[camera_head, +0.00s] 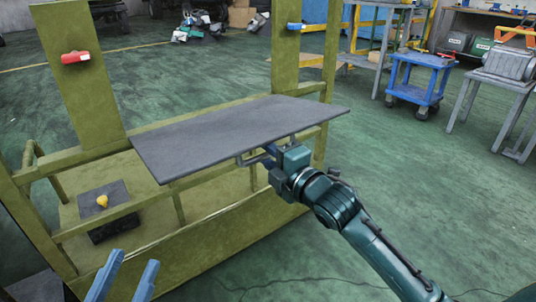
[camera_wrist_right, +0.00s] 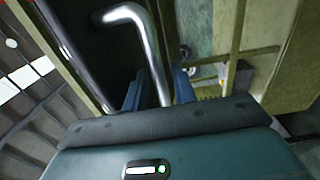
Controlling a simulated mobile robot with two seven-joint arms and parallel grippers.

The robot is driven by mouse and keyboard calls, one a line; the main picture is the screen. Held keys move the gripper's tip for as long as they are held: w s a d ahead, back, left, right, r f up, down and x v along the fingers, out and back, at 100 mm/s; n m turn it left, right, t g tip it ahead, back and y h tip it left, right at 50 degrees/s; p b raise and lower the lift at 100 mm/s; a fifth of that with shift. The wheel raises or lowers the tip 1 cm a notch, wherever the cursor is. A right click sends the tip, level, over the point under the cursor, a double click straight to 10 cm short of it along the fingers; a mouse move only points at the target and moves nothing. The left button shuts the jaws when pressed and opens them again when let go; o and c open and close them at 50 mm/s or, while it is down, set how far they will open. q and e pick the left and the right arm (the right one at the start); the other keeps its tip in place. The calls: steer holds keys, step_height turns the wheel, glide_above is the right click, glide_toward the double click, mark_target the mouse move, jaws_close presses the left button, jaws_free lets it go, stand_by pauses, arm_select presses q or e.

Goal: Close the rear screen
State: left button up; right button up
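The rear screen (camera_head: 235,130) is a dark grey flat panel. It lies close to level across the olive-green frame, its near edge sticking out towards me. A bent metal handle (camera_head: 243,161) shows under its near edge; it appears as a shiny rod in the right wrist view (camera_wrist_right: 150,50). My right gripper (camera_head: 268,154) is under the panel at this handle. Its two blue fingers (camera_wrist_right: 158,88) stand apart on either side of the rod, with gaps visible. My left gripper (camera_head: 125,278) is open and empty at the bottom left, its two blue fingers apart, away from the panel.
The olive-green chassis frame (camera_head: 215,232) has uprights on both sides; the left one carries a red light (camera_head: 75,57). A dark box with a yellow knob (camera_head: 102,201) sits inside. A blue cart (camera_head: 418,82) stands far right.

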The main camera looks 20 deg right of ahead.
jaws_close()
steer(key=shift+r, duration=0.1)
stand_by(0.3)
